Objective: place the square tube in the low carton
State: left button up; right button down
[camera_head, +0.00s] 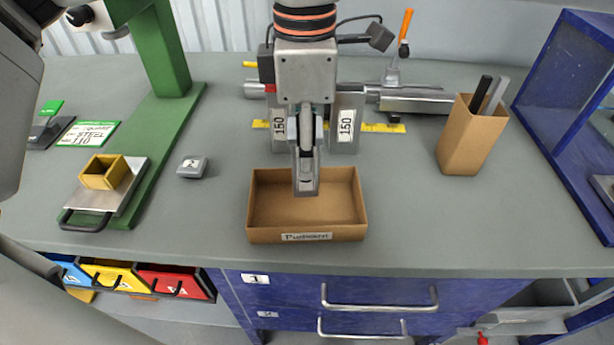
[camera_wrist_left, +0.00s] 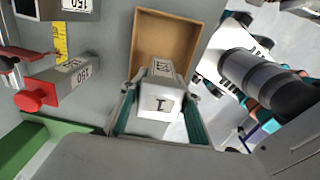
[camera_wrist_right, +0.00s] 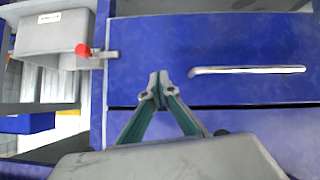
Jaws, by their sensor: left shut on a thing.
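My left gripper (camera_head: 306,132) points down over the low carton (camera_head: 263,235) and is shut on a long grey square tube (camera_head: 306,178). The tube hangs upright from the fingers, its lower end over the carton's inside. I cannot tell whether it touches the floor. In the left wrist view the tube (camera_wrist_left: 160,95) shows pale, with a label reading 1, between the fingertips; the open brown carton (camera_wrist_left: 178,22) lies behind it. My right gripper (camera_wrist_right: 159,90) is in front of blue drawers, its fingertips together and empty.
Two blocks marked 150 (camera_head: 346,122) stand behind the carton. A taller carton (camera_head: 466,140) with bars is at right. At left are a hollow yellow square piece (camera_head: 104,172) on a metal plate, a green stand (camera_head: 160,130) and a small grey block (camera_head: 193,166).

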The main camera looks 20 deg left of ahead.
aim_at(301, 189)
pick_arm(q)
notch_tip(301, 189, down, 6)
jog(key=shift+r+b, duration=0.25)
jog(key=shift+b, duration=0.05)
jog(key=shift+f, duration=0.2)
jog(key=shift+f, duration=0.1)
jog(key=o, duration=1.2)
